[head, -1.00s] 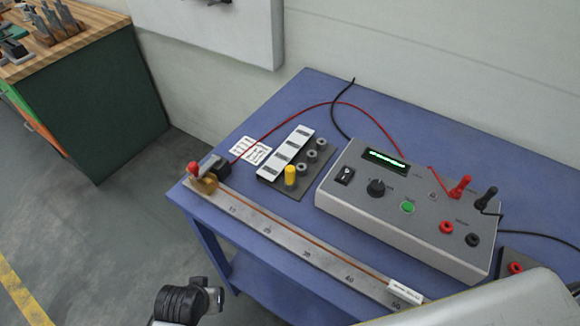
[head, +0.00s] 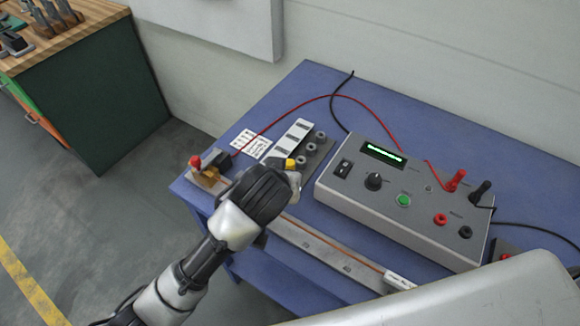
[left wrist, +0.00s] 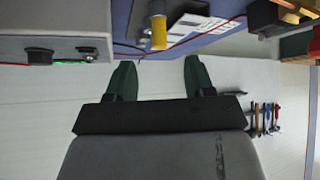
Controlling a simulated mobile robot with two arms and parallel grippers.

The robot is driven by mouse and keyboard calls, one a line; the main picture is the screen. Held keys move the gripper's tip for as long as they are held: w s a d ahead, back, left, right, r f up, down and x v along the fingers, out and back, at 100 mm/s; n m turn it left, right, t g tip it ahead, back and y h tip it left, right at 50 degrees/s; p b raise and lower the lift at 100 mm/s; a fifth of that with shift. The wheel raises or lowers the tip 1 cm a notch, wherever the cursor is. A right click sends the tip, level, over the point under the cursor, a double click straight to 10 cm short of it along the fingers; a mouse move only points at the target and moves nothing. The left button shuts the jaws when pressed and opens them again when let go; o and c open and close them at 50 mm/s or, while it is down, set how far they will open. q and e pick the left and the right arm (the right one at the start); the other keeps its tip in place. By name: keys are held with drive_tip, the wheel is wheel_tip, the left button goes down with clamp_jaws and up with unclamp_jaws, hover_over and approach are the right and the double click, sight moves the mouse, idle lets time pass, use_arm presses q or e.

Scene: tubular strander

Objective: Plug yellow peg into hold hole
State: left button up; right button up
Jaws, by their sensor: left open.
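The yellow peg (head: 290,163) stands at the near end of a small dark board on the blue table. It also shows in the left wrist view (left wrist: 158,33), between the lines of my two fingers and beyond their tips. My left gripper (head: 294,178) is open and close to the peg, not closed on it; the wrist hides the peg's lower part in the head view. Several grey ring-shaped holes, one of them here (head: 311,147), run along the board behind the peg, beside a white labelled strip (head: 291,138). My right gripper is not in view.
A grey instrument box (head: 400,200) with knobs and plugs stands right of the board. A long metal ruler bar (head: 330,255) lies along the table's front, partly behind my arm. A red wire (head: 330,103) arches behind the board.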

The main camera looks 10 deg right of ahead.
sight(289, 164)
use_arm(q)
drive_tip(key=w+f, duration=0.1)
drive_tip(key=w+d+f, duration=0.2)
drive_tip(key=w, duration=0.1)
drive_tip(key=shift+w+d, duration=0.1)
drive_tip(key=shift+d, duration=0.15)
drive_tip(key=x, duration=0.2)
drive_tip(key=p+x, duration=0.1)
drive_tip(key=x, duration=0.1)
drive_tip(key=shift+w+a+r, duration=0.1)
drive_tip(key=shift+w+r, duration=0.1)
drive_tip(key=shift+w, duration=0.15)
drive_tip(key=shift+w+d+f+p, duration=0.2)
drive_tip(key=shift+w+f+p, duration=0.1)
drive_tip(key=shift+w+f, duration=0.15)
drive_tip(key=shift+s, duration=0.1)
drive_tip(key=c, duration=0.9)
clamp_jaws()
